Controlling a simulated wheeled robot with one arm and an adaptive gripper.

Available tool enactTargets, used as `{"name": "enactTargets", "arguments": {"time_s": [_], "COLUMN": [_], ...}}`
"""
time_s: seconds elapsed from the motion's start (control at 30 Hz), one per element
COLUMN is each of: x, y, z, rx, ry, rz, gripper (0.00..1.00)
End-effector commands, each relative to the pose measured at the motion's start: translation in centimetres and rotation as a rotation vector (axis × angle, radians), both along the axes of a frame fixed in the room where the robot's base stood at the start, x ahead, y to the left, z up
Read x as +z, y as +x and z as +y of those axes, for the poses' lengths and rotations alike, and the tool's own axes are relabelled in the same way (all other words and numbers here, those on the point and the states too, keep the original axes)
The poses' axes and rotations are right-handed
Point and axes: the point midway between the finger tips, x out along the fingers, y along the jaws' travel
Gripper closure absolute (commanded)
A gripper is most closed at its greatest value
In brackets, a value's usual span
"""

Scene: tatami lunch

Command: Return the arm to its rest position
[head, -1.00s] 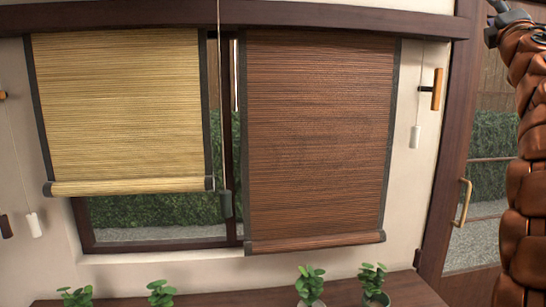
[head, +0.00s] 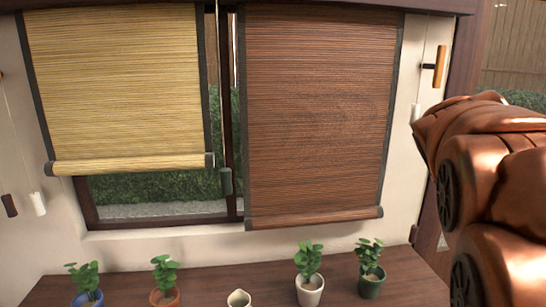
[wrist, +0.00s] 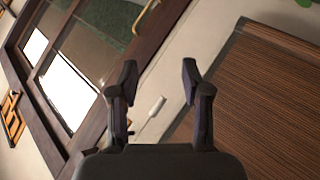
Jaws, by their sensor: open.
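My gripper (wrist: 158,82) is in the wrist view, with its two dark fingers apart and nothing between them. Behind the fingers, the wrist view shows a white cord pull (wrist: 157,106) hanging near the wall, beyond the gripper; no contact shows. The brown blind (wrist: 265,95) is to the right of the fingers. My copper-coloured arm fills the right side of the head view; the gripper itself is out of that view.
A straw-coloured blind (head: 115,85) and the brown blind (head: 315,110) hang over the window. Several potted plants and a small pot (head: 239,299) stand on the wooden counter (head: 205,284) below. A wooden-framed glass door (wrist: 75,65) is left in the wrist view.

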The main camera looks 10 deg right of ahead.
Motion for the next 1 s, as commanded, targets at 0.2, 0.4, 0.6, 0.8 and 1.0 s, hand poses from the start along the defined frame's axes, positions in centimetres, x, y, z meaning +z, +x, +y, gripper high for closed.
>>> {"name": "enactTargets", "arguments": {"time_s": [0.2, 0.4, 0.6, 0.8, 1.0], "x": [-9.5, -16.9, -22.4, -25.5, -26.4], "y": [-4.6, -10.7, -18.4, -25.6, -28.5], "z": [8.6, 16.5, 23.8, 28.5, 29.9], "rx": [0.018, 0.033, 0.054, 0.066, 0.067], "ry": [0.262, 0.466, 0.629, 0.728, 0.761], "rz": [0.164, 0.356, 0.572, 0.764, 0.84], "gripper": [0.52, 0.52, 0.52, 0.52, 0.52]}}
